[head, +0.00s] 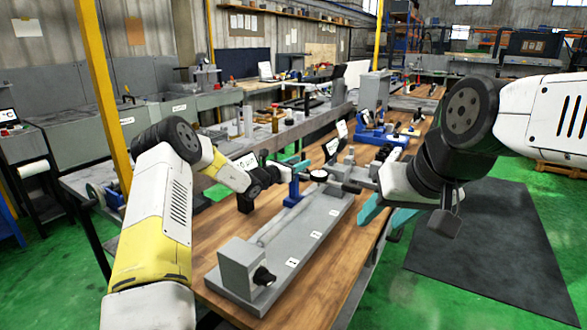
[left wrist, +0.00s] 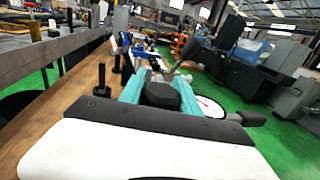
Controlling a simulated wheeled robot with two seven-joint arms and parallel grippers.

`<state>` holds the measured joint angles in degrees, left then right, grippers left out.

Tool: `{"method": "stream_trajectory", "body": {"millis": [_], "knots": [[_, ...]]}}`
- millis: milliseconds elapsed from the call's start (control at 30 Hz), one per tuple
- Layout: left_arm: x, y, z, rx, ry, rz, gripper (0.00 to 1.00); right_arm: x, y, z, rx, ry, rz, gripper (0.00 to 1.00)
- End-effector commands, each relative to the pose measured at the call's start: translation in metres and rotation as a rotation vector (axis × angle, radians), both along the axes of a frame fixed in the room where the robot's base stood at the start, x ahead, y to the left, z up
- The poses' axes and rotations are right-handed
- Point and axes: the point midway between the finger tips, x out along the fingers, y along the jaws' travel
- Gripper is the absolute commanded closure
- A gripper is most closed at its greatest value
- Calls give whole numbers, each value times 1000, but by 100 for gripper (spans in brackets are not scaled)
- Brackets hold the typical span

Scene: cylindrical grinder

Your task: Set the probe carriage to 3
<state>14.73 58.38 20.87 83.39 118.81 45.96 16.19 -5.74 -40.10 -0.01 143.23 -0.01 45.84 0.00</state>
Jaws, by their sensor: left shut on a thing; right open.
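The probe carriage (head: 293,190) is a blue block with a round dial (head: 318,174), on the long grey bench fixture (head: 240,272). It stands toward the fixture's far end, near the farthest of three white number cards (head: 333,212); its exact setting is too small to read. My left gripper (head: 284,174) is shut on the carriage; the hold is partly hidden. In the left wrist view, a teal finger (left wrist: 134,90), a black knob (left wrist: 161,95) and the white dial (left wrist: 208,106) are close together. My right gripper (head: 366,206) is open beside the fixture's far right end.
The fixture lies on a wooden bench (head: 216,228). Other nearer cards (head: 292,262) line its right side. A blue device (head: 378,132) stands farther back on the bench. A grey bench with bottles (head: 265,117) runs along the left. A dark mat (head: 488,245) covers the floor at right.

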Motion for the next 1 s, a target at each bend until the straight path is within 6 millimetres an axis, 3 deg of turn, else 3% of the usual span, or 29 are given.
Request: {"method": "stream_trajectory", "body": {"millis": [300, 733, 767, 800, 867, 1000], "knots": [[29, -16, 0, 0, 0, 2, 100, 0, 0, 0, 0, 0, 0, 51], [32, -18, 0, 0, 0, 1, 100, 0, 0, 0, 0, 0, 0, 51], [32, -17, 0, 0, 0, 1, 57, 0, 0, 0, 0, 0, 0, 51], [32, -17, 0, 0, 0, 1, 49, 0, 0, 0, 0, 0, 0, 51], [32, -17, 0, 1, 1, 1, 39, 0, 0, 0, 0, 0, 0, 51], [32, -18, 0, 1, 1, 1, 39, 0, 0, 0, 0, 0, 0, 51]]}}
